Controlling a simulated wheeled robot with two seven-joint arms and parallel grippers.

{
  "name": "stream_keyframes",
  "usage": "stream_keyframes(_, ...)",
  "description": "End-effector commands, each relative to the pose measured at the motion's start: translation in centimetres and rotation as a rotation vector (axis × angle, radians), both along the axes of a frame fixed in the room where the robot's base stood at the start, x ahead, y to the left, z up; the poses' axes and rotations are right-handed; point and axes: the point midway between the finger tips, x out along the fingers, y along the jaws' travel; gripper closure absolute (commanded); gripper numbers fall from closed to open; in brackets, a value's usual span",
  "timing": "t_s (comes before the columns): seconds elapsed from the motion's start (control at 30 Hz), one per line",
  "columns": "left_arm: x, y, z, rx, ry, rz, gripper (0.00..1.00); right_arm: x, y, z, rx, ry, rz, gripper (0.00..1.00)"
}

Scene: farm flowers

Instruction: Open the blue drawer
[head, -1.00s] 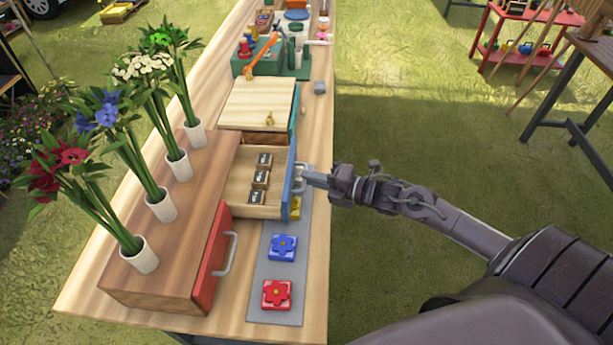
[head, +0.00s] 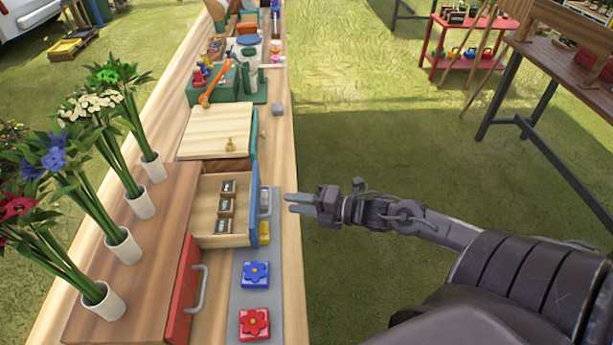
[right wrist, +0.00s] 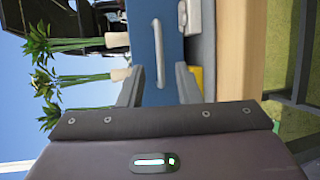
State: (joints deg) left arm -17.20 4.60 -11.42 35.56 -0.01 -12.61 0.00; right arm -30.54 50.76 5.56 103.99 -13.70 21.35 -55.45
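The blue drawer (head: 254,206) stands pulled out of the wooden cabinet (head: 150,235). Several small dark-labelled blocks (head: 225,205) lie in it. Its grey handle (head: 265,202) is on the blue front; in the right wrist view the handle (right wrist: 159,52) runs upright on the blue panel, ahead of the fingers. My right gripper (head: 287,203) is to the right of the handle, apart from it, with its two fingers spread and nothing between them. The right wrist view shows the open fingers (right wrist: 158,85) too. My left gripper is not in view.
A red drawer (head: 184,295) with a grey handle sits partly out nearby. Flower tiles, blue (head: 255,274) and red (head: 254,323), lie on a grey mat (head: 243,298). White vases (head: 123,248) of flowers stand on the cabinet. Open grass lies right of the table.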

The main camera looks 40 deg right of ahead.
Motion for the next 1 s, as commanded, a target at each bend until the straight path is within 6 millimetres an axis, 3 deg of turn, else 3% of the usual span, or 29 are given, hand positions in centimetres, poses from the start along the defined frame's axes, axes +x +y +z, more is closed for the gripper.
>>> stream_keyframes(0.3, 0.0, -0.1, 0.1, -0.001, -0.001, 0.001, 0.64, -2.1, -1.3, 0.5, -0.001, 0.0, 0.001, 0.69)
stream_keyframes(0.87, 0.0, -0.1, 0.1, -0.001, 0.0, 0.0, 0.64, -2.2, -1.4, 0.5, 0.001, -0.001, 0.0, 0.69)
stream_keyframes(1.0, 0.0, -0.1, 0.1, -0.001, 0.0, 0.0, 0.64, -2.2, -2.6, -0.9, 0.02, 0.034, -0.048, 0.69)
